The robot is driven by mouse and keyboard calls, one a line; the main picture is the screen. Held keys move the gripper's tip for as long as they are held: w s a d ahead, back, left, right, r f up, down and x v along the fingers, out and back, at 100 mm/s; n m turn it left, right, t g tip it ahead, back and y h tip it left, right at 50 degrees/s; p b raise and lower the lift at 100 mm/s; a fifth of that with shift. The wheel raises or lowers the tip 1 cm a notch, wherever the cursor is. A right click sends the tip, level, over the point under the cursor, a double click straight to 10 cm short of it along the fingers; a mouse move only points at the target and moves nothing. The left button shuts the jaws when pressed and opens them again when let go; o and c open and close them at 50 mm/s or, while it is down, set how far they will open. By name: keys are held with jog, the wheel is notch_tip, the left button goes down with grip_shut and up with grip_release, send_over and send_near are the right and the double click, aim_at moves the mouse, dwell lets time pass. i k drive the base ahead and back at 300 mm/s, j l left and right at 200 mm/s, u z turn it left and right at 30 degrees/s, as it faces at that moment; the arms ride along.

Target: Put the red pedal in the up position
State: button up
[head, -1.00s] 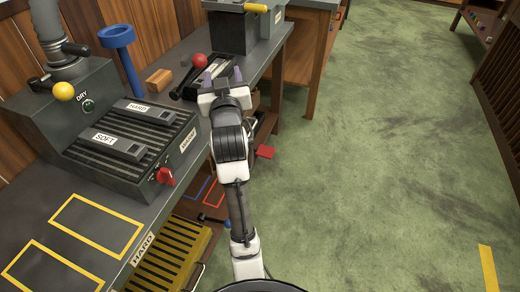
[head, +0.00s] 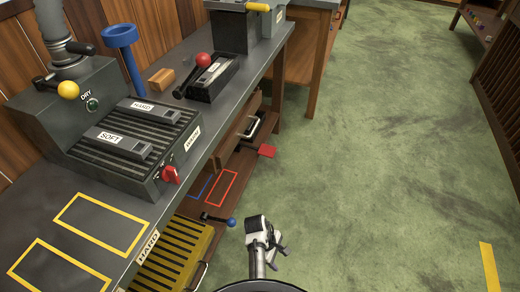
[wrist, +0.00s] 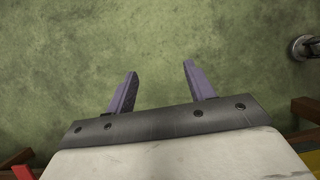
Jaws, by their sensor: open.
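The fingers are not clear there.
The bench (head: 205,140) runs along the left with a red knob (head: 171,174), a red-ball lever (head: 203,59) and a yellow-ball lever (head: 68,89). A blue-ball lever (head: 231,223) juts out low near my arm. Green floor (head: 380,150) to the right is free.

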aim_at(268, 151)
jog(key=i+l, duration=0.25)
jog(key=i, duration=0.2)
jog(key=i+l, duration=0.25)
jog(key=i, duration=0.2)
jog(key=i+l, duration=0.3)
jog(key=i, duration=0.15)
jog(key=i+l+u, duration=0.1)
jog(key=i+l, duration=0.15)
jog(key=i, duration=0.2)
